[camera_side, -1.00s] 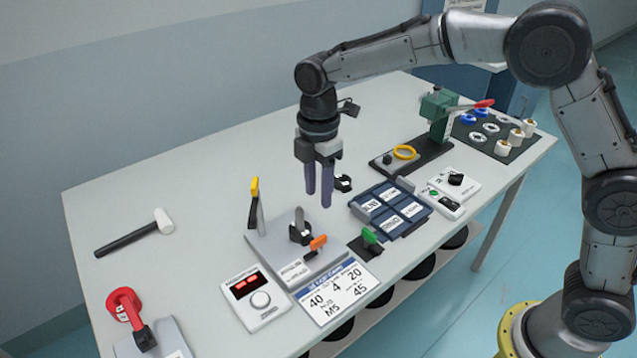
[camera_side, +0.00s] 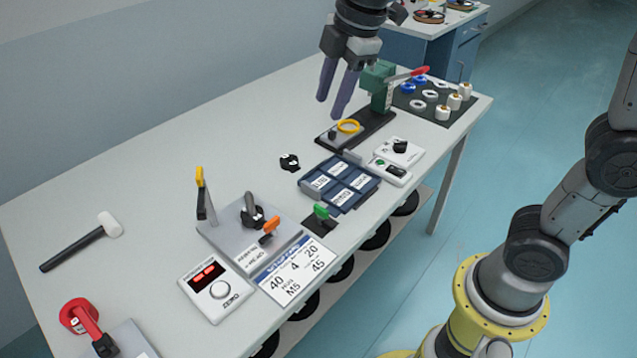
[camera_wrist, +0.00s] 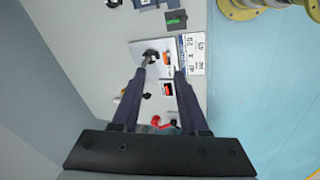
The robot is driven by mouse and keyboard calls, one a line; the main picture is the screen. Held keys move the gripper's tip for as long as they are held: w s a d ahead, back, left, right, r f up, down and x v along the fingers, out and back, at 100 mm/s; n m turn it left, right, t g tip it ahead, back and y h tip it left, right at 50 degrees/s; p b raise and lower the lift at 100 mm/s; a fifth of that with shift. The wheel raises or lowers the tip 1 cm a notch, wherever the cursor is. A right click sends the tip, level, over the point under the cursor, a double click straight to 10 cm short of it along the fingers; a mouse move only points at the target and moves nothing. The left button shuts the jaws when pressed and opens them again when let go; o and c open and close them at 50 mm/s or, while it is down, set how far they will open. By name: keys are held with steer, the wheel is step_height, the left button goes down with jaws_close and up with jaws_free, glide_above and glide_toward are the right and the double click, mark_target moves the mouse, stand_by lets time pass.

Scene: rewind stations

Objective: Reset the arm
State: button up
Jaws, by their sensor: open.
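My gripper (camera_side: 331,106) hangs in the air above the back part of the white table (camera_side: 145,165), near the green press (camera_side: 377,78). Its two long dark fingers are apart with nothing between them. In the wrist view my gripper (camera_wrist: 160,74) is also empty, and the grey plate fixture (camera_wrist: 139,50) shows far below between and beyond the fingertips. My upper arm is mostly cut off by the top of the side view.
On the table are a mallet (camera_side: 75,247), a red clamp (camera_side: 83,318), a grey fixture with yellow and orange handles (camera_side: 225,232), a display box (camera_side: 213,290), a number card (camera_side: 293,270), a blue tray (camera_side: 340,183) and a dark parts mat (camera_side: 408,103). The table's back left is bare.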

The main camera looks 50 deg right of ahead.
steer(key=s+d+m+t, duration=0.1)
steer(key=s+d+m, duration=0.2)
steer(key=s, duration=0.4)
steer(key=s+d+m+t, duration=0.1)
steer(key=s+d+m, duration=0.1)
steer(key=s+m, duration=0.35)
steer(key=s+f+m, duration=0.6)
steer(key=s, duration=0.1)
steer(key=shift+d+f+h, duration=0.15)
steer(key=shift+d+h, duration=0.15)
steer(key=shift+d, duration=0.15)
